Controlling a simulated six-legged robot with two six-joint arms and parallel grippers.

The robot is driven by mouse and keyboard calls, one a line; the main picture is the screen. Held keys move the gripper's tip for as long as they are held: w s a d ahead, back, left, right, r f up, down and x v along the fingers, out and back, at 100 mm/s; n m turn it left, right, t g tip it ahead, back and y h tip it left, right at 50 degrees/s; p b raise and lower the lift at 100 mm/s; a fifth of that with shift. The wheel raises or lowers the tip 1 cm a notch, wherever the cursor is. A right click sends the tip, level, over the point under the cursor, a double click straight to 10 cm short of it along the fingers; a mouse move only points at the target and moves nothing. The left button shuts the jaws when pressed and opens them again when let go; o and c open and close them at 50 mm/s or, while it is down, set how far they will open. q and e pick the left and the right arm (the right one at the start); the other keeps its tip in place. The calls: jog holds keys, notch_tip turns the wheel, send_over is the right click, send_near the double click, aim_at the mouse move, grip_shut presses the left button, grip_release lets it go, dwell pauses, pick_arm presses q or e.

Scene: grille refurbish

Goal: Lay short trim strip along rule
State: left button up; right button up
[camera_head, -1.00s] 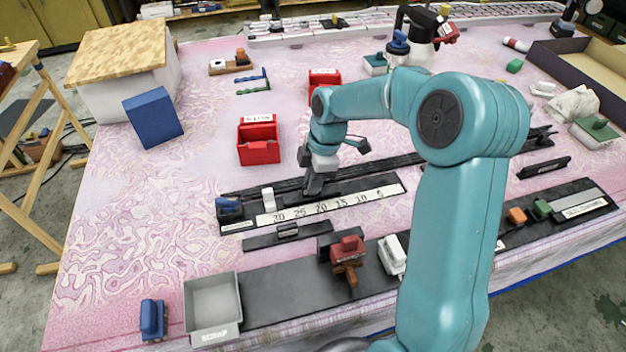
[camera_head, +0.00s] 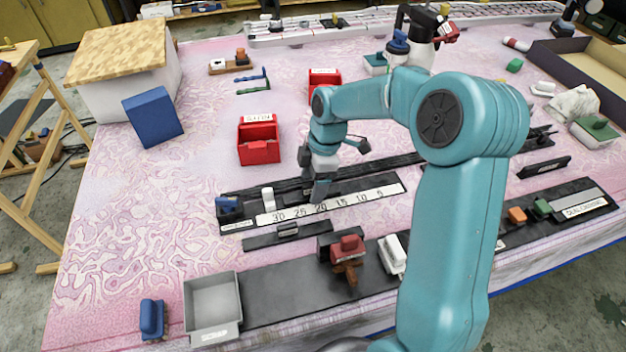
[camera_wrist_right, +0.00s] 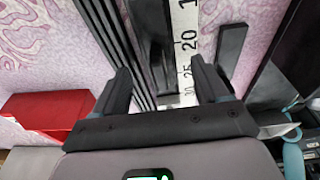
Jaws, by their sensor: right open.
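The rule (camera_head: 365,197) is a white numbered scale on a dark bed across the middle of the table; it also shows in the right wrist view (camera_wrist_right: 187,22). A short dark strip (camera_wrist_right: 151,28) lies alongside the scale there, between my fingers in the picture; I take it for the short trim strip. My right gripper (camera_head: 317,198) is down at the rule near the 20 mark. In the wrist view the right gripper (camera_wrist_right: 161,76) has its fingers apart, on either side of the strip and scale. The strip's near end is hard to make out. My left gripper is out of view.
A blue-topped block (camera_head: 229,207) and a white peg (camera_head: 268,199) stand at the rule's left end. A dark bar (camera_head: 262,240) lies in front. Red bins (camera_head: 259,150) stand behind. A grey scrap tray (camera_head: 212,300) is at front left.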

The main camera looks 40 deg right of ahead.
jog(key=shift+s+d+r+p, duration=0.1)
jog(key=shift+d+r+p, duration=0.1)
jog(key=shift+r+p, duration=0.8)
jog(key=shift+s+d+r+p, duration=0.2)
jog(key=shift+r+p, duration=0.5)
jog(key=shift+r, duration=0.6)
jog(key=shift+s+d+r+p, duration=0.1)
jog(key=shift+d+r+p, duration=0.15)
jog(key=shift+r+p, duration=0.75)
jog(key=shift+r, duration=0.1)
jog(key=shift+w, duration=0.1)
